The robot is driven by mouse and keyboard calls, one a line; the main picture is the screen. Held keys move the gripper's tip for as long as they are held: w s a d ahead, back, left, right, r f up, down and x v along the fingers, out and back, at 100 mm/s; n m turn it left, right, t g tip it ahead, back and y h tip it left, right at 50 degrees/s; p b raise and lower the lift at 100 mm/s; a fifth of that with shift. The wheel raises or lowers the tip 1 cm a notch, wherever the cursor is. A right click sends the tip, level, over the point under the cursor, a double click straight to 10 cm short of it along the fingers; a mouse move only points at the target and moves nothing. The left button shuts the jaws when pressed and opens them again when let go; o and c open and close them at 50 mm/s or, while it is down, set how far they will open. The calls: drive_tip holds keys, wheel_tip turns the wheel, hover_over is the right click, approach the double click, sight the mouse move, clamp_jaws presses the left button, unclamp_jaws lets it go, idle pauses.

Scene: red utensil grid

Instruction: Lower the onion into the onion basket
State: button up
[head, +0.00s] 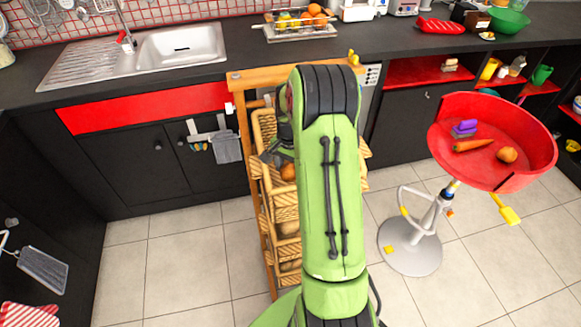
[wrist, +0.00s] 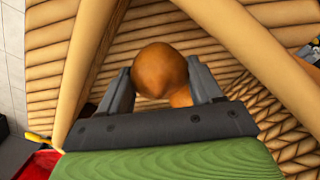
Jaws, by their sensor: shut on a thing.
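In the wrist view, a round brown onion (wrist: 160,70) sits between the two fingers of my gripper (wrist: 160,78), which is shut on it. Woven wicker basket walls (wrist: 100,60) and wooden bars surround the onion. A second orange-brown shape (wrist: 181,97) shows just below the held onion; I cannot tell what it is. In the head view, the wooden rack (head: 241,130) carries several stacked wicker baskets (head: 262,126). My dark gripper (head: 274,154) is at the upper baskets, partly hidden by my green arm. A brown round thing (head: 288,172) shows beside it.
A red round stool (head: 490,168) at the right holds a carrot (head: 473,145), a brown round vegetable (head: 507,154) and a purple-topped item (head: 465,128). The black counter with a sink (head: 180,45) stands behind the rack. Tiled floor (head: 180,260) left of the rack is clear.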

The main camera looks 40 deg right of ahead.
sight(290, 179)
drive_tip(key=shift+f+b, duration=1.85)
drive_tip(key=shift+f, duration=0.7)
idle(1.0)
drive_tip(key=o, duration=1.2)
